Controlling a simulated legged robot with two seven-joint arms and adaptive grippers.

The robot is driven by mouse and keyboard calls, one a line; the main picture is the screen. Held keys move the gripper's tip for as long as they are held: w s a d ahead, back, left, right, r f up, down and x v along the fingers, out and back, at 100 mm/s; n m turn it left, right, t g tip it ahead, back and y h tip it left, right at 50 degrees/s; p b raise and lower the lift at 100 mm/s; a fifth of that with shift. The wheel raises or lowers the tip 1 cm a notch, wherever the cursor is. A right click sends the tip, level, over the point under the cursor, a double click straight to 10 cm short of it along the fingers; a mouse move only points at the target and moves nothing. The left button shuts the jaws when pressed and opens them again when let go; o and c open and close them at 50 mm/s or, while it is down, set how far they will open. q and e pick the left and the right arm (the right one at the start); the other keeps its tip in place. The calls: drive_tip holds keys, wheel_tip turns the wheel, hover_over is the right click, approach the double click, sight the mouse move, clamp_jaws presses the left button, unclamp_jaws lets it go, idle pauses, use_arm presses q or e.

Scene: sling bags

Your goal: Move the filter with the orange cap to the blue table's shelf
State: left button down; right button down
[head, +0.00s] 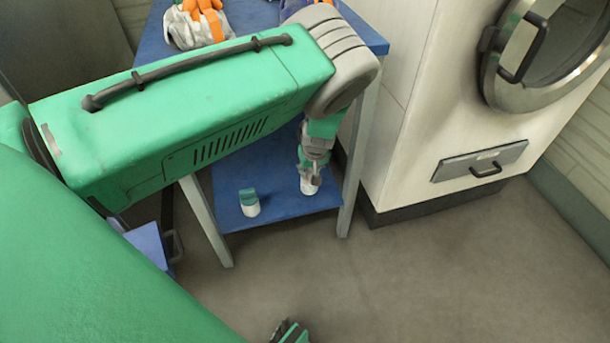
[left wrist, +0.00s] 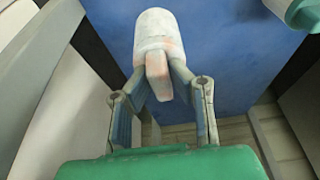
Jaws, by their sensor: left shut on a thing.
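My left gripper (head: 311,172) reaches down to the lower blue shelf (head: 275,214) of the blue table and is shut on a white filter (head: 309,188). In the left wrist view the left gripper (left wrist: 160,76) pinches the filter's pale orange end, and the white body (left wrist: 152,32) points away from me over the blue surface. The fingers partly hide the cap. I cannot tell whether the filter touches the shelf. A part of my right arm's end (head: 290,333) just shows at the bottom edge of the head view; its fingers cannot be made out.
A white filter with a green cap (head: 249,203) stands on the shelf to the left of my gripper. Orange and white items (head: 200,22) lie on the blue tabletop (head: 155,45). Grey table legs (head: 354,180) flank the shelf. A white machine (head: 440,130) stands to the right.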

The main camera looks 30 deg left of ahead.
use_arm(q)
drive_tip(key=shift+f, duration=0.7)
wheel_tip(320, 180, down, 3)
drive_tip(key=shift+f+b, duration=0.1)
drive_tip(key=shift+b, duration=0.9)
drive_tip(key=c, duration=1.5)
unclamp_jaws()
drive_tip(key=shift+o, duration=0.2)
